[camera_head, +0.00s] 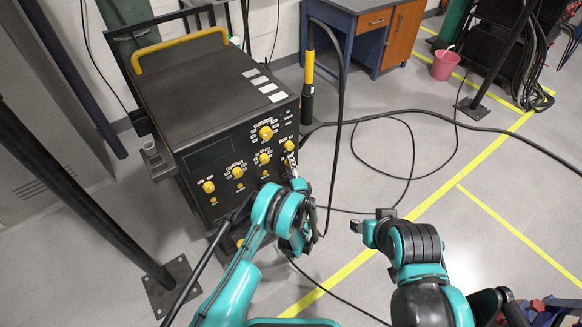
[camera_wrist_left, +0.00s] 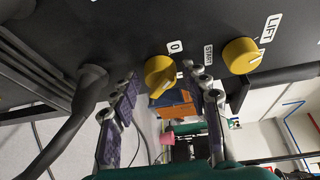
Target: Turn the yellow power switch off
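The yellow power switch (camera_wrist_left: 160,72), a round knob on the machine's dark front panel, carries the labels 0 and START in the left wrist view. My left gripper (camera_wrist_left: 159,78) is open, one finger on each side of the knob. I see gaps between the fingers and the knob, but cannot tell how far the tips reach past it. In the head view my left gripper (camera_head: 291,165) is at the right side of the panel and hides part of that area. My right gripper (camera_head: 371,221) is away from the machine, over the floor; its finger opening is unclear.
The machine (camera_head: 215,90) has other yellow knobs, including one by LIFT (camera_wrist_left: 241,55). A thick black cable (camera_wrist_left: 75,115) plugs in left of the left gripper. A black post (camera_head: 90,200) stands at the left. Cables lie on the floor; a pink bucket (camera_head: 445,65) is farther back.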

